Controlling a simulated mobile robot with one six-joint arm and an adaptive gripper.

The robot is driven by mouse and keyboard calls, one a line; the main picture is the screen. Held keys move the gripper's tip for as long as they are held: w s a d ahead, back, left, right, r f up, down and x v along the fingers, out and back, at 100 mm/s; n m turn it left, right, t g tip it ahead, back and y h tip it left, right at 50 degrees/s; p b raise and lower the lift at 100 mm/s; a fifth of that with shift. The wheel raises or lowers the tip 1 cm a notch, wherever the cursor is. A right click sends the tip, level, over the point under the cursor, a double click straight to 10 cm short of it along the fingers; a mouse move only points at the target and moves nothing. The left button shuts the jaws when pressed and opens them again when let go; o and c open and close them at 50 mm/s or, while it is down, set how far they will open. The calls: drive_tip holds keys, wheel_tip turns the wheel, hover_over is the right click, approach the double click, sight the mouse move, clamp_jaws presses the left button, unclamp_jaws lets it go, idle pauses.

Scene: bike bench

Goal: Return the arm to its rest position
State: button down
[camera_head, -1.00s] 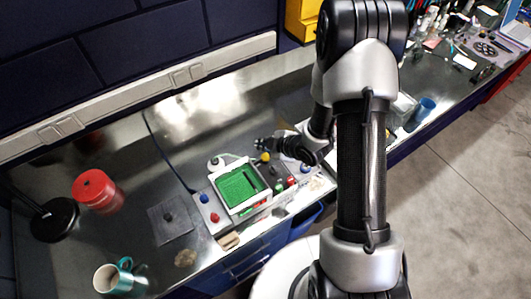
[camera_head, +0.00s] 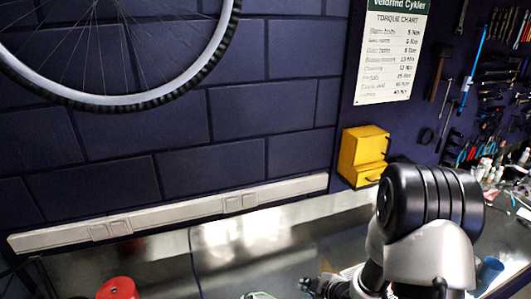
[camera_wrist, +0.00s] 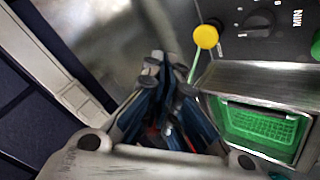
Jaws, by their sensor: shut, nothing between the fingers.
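My gripper (camera_wrist: 165,80) shows in the wrist view with its fingertips together and nothing between them. In the head view only a dark part of the gripper (camera_head: 320,285) shows at the bottom edge, over the metal bench. In the wrist view the fingers lie to the left of a yellow knob (camera_wrist: 206,37) and a metal-framed unit with a green basket-like insert (camera_wrist: 260,125). I cannot tell the height of the fingertips above the bench.
A red round container (camera_head: 117,289) is at the lower left, and a blue cup (camera_head: 489,270) is at the right beyond my arm. A white socket strip (camera_head: 170,213) runs along the wall.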

drive_tip(key=s+d+r+m+g+h+b, duration=0.1)
drive_tip(key=s+d+r+m+h+b, duration=0.25)
drive_tip(key=r, duration=0.25)
drive_tip(key=s+d+r+m+h+b, duration=0.2)
drive_tip(key=s+r+m+b, duration=0.2)
drive_tip(key=r+b, duration=0.15)
drive_tip(key=s+a+m+g+y+b, duration=0.1)
drive_tip(key=s+a+m+b, duration=0.2)
drive_tip(key=s, duration=0.7)
drive_tip(key=s+a+r+m+g+b, duration=0.1)
drive_tip(key=s+a+m+b, duration=0.2)
drive_tip(key=s, duration=0.7)
drive_tip(key=shift+m+y, duration=0.35)
drive_tip(key=shift+r, duration=0.1)
